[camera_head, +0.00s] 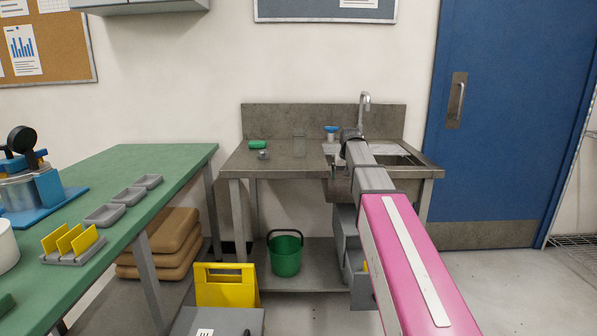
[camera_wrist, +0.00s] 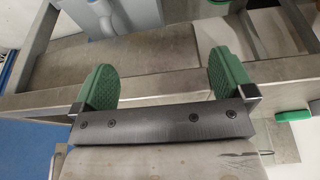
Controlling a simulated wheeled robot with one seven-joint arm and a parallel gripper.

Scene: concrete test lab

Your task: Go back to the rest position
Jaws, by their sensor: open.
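My arm reaches forward across the lower right of the head view to the steel sink bench (camera_head: 282,159). My gripper (camera_head: 346,143) is at the far end, in front of the sink (camera_head: 395,159), small and partly hidden by my own wrist. In the wrist view my gripper (camera_wrist: 164,76) has its two green pads wide apart, with nothing held between them. Grey metal bench parts show behind the pads.
A green worktable (camera_head: 170,160) with grey trays stands at left. Floor at right is clear before the blue door (camera_head: 510,110).

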